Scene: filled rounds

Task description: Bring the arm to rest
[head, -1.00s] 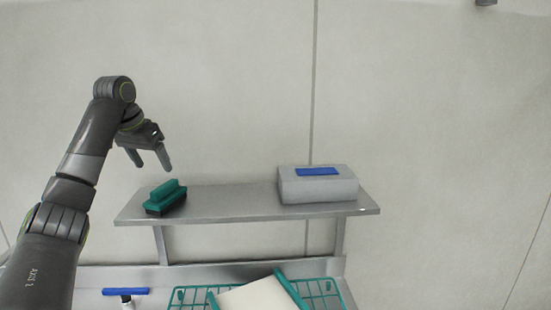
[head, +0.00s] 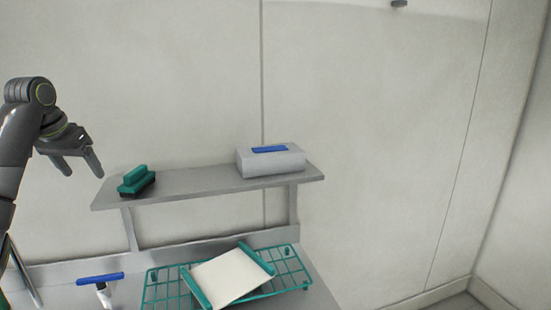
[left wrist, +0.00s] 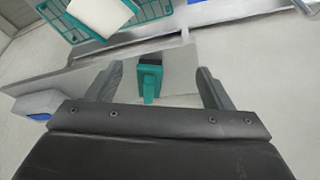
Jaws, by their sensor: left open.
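My left gripper (head: 81,164) is open and empty in the head view, at the left, held in the air to the left of the wall shelf (head: 215,186). A green brush (head: 137,181) with dark bristles stands on the shelf's left end, apart from the gripper. In the left wrist view the open fingers (left wrist: 160,92) frame the brush (left wrist: 149,82), with a gap on both sides. My right gripper is in neither view.
A grey box (head: 270,162) with a blue top patch sits on the shelf's right part. Below are a green wire rack (head: 290,268) holding a white board (head: 230,277) with green edges, and a blue-headed tool (head: 100,279). The wall at right is bare.

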